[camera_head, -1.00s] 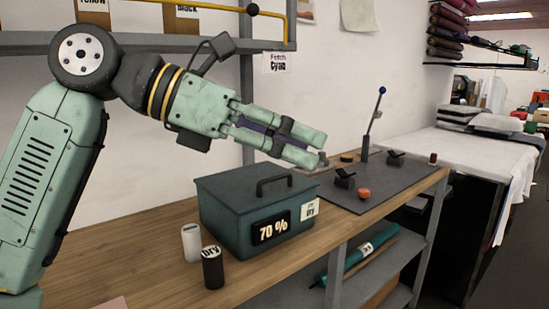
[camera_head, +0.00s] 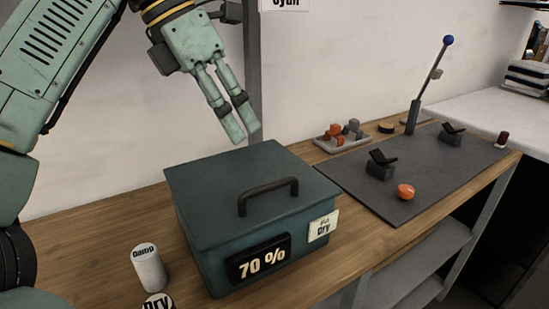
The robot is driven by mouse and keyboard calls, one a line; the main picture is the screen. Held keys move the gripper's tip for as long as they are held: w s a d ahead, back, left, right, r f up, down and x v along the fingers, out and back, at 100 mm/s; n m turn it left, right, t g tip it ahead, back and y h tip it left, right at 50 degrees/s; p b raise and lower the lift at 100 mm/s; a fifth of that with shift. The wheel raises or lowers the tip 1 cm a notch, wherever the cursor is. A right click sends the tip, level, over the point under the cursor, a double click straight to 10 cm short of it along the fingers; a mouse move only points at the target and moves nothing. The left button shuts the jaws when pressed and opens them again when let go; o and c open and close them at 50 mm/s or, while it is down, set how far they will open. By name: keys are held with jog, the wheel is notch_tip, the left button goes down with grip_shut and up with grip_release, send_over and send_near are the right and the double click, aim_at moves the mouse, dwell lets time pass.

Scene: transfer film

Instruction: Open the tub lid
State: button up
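The dark teal tub (camera_head: 208,265) stands on the wooden bench, with a "70 %" display and a "Dry" tag on its front. Its lid (camera_head: 215,185) is shut and carries a dark arched handle (camera_head: 268,192). My gripper (camera_head: 240,138) is above the back of the lid, pointing down, apart from the handle. Its two fingers lie close together with a narrow gap near the tips, and nothing shows between them.
A white "Damp" canister (camera_head: 148,268) and a "Dry" canister (camera_head: 158,301) stand left of the tub. To the right, a grey mat (camera_head: 440,175) holds black fixtures, an orange round object (camera_head: 405,191) and a blue-knobbed lever (camera_head: 430,85). A small tray (camera_head: 342,147) of blocks sits behind.

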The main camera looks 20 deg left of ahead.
jog(key=x, duration=1)
jog(key=shift+s+d+f, duration=0.1)
jog(key=shift+d+f, duration=0.05)
jog(key=shift+f, duration=0.1)
grip_shut()
dwell(0.5)
